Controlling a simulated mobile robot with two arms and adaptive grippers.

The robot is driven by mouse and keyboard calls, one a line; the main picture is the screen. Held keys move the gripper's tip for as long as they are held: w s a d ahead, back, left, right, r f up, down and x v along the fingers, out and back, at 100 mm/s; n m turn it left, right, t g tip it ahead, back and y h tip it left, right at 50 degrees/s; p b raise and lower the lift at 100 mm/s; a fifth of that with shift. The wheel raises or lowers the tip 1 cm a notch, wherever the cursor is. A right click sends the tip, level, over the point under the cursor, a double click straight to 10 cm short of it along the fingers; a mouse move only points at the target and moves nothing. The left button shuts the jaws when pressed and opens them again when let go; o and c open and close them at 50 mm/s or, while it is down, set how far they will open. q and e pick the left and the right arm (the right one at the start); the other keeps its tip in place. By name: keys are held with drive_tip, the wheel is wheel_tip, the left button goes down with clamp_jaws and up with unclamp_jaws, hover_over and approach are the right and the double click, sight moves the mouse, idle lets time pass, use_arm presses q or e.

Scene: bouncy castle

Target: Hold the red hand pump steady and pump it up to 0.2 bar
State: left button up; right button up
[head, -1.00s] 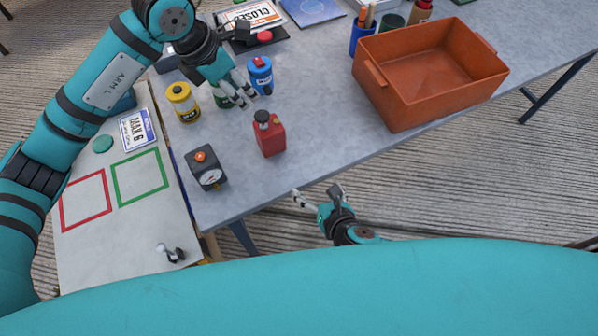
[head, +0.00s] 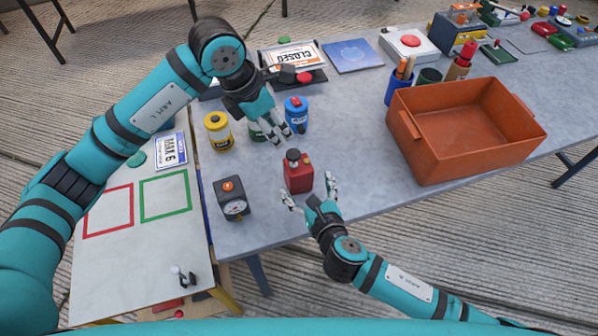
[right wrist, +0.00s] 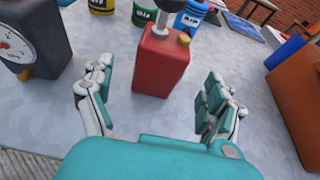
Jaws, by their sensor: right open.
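The red hand pump (head: 298,178) stands upright on the grey table, with a dark knob on top. It also shows in the right wrist view (right wrist: 160,62). A dark box with a dial gauge (head: 233,208) and an orange top stands left of it; the dial reading is too small to tell. My right gripper (head: 309,188) is open and empty at the near side of the pump, fingers spread, apart from it. My left gripper (head: 281,134) hangs behind the pump, fingers apart and empty, partly hiding a green can (head: 257,131).
A yellow can (head: 218,133) and a blue can (head: 296,115) stand behind the pump. An orange bin (head: 465,165) is to the right. A lower white board (head: 150,255) with red and green squares lies left. The table between pump and bin is clear.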

sight(298, 173)
drive_tip(key=x, duration=0.7)
drive_tip(key=shift+w+f, duration=0.1)
drive_tip(key=shift+w, duration=0.05)
drive_tip(key=shift+c, duration=0.2)
drive_tip(key=c, duration=1.6)
drive_tip(key=shift+c, duration=0.2)
use_arm(q)
clamp_jaws()
